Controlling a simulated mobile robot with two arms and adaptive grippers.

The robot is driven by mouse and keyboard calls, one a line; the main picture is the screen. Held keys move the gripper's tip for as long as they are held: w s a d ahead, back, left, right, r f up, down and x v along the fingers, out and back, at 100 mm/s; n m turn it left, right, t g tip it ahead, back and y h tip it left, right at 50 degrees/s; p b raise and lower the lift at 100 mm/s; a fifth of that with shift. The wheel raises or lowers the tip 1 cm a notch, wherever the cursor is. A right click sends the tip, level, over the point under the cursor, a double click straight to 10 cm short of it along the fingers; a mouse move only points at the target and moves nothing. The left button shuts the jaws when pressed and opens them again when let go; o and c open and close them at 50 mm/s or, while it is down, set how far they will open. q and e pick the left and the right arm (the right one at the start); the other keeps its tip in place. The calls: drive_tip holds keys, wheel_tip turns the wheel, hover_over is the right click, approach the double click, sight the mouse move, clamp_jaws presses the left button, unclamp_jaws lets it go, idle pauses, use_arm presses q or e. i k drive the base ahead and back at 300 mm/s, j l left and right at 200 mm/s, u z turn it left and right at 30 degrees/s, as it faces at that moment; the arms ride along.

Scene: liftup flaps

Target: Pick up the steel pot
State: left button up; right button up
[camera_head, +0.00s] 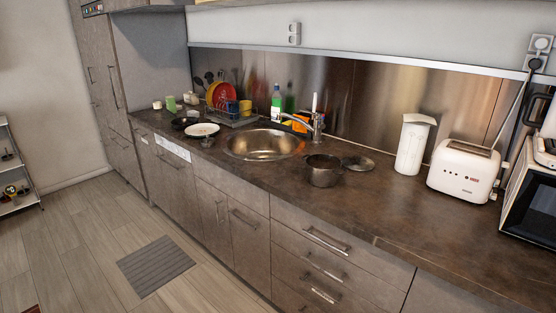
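The steel pot (323,172) is a dark metal pot standing upright on the brown countertop (400,223), right of the sink and near the counter's front edge. It looks open at the top, and a handle seems to stick out at its right. Neither of my grippers shows in the head view.
The round sink (264,145) with its faucet (316,122) is left of the pot. A white container (412,144), a white toaster (464,170) and a microwave (530,205) stand to the right. A dish rack (232,112) and a white plate (202,130) are at the left. The floor in front holds a grey mat (156,265).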

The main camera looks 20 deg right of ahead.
sight(323, 170)
drive_tip(key=i+j+z, duration=0.15)
drive_tip(key=i+z, duration=0.25)
drive_tip(key=i, duration=0.15)
drive_tip(key=i+j+z, duration=0.8)
drive_tip(key=i, duration=0.2)
